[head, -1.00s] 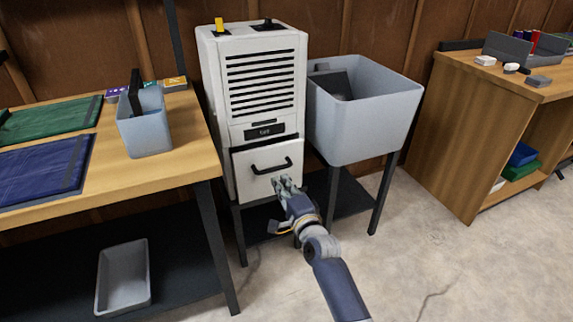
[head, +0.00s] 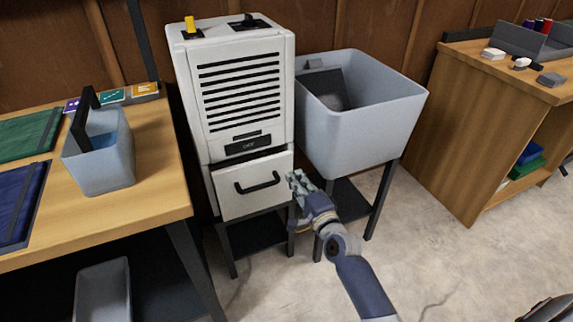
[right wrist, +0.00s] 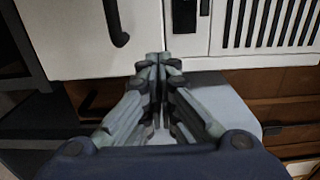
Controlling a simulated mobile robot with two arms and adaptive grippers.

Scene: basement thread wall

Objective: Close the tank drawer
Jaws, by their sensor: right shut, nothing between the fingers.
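The tank drawer (head: 235,196) is the white front with a black bar handle (head: 258,183) at the bottom of a white louvred cabinet (head: 240,90). Its front sits close under the cabinet body; I cannot tell whether it is fully flush. My right gripper (head: 296,180) is shut and empty, at the right edge of the drawer front, apart from the handle. In the right wrist view the shut fingertips (right wrist: 157,60) point toward the white front (right wrist: 75,45), with the handle (right wrist: 118,25) to their left. Contact cannot be told. My left gripper is not in view.
A grey-blue tub (head: 365,125) on a dark stand is right of the cabinet, close to my right arm. A wooden bench (head: 150,195) with a grey caddy (head: 105,165) stands left. A wooden shelf unit (head: 455,140) is far right. Floor (head: 430,250) is open between.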

